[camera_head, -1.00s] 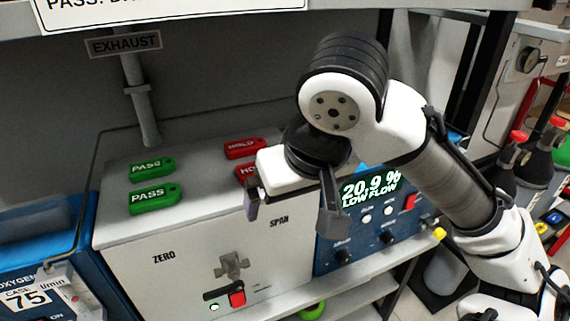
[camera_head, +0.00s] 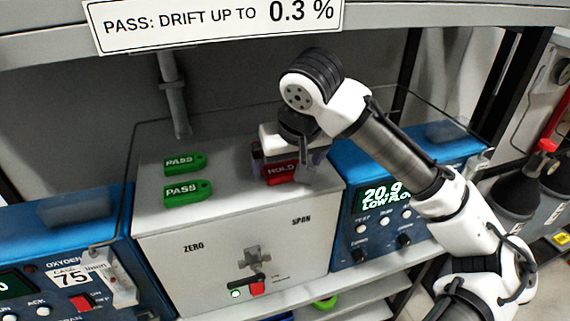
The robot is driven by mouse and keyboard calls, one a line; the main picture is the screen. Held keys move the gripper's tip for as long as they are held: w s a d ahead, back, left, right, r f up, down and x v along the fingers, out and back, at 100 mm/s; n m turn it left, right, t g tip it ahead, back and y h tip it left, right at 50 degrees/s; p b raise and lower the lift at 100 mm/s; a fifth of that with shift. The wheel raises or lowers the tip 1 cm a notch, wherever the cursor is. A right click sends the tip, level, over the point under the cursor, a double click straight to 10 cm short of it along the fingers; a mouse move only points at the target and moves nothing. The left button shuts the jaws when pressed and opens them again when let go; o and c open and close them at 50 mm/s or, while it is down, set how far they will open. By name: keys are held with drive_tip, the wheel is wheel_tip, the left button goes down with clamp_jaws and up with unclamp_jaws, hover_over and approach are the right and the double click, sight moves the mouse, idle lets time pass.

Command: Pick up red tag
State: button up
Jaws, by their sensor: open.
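A red HOLD tag (camera_head: 281,173) lies on top of the white box (camera_head: 225,193), near its right side. My gripper (camera_head: 289,172) is open and low over the box top, with one finger on each side of the red tag. The gripper body hides the area behind this tag, where a second red tag showed earlier. I cannot tell whether the fingers touch the tag.
Two green PASS tags, a rear one (camera_head: 184,162) and a front one (camera_head: 187,192), lie left on the box top. A vertical pipe (camera_head: 174,95) stands behind. Blue analysers flank the box, one right (camera_head: 395,215), one left (camera_head: 60,262). A drift sign (camera_head: 215,25) hangs above.

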drive_tip(key=shift+w+f, duration=0.2)
drive_tip(key=shift+f, duration=0.35)
drive_tip(key=c, duration=1)
drive_tip(key=shift+r, duration=0.1)
drive_tip(key=shift+r, duration=0.45)
drive_tip(key=s+d+b, duration=0.2)
drive_tip(key=s+b, duration=0.1)
drive_tip(key=s, duration=0.5)
drive_tip(key=s+d+b, duration=0.3)
drive_tip(key=s, duration=0.6)
drive_tip(key=shift+s+d, duration=0.15)
drive_tip(key=shift+s, duration=0.05)
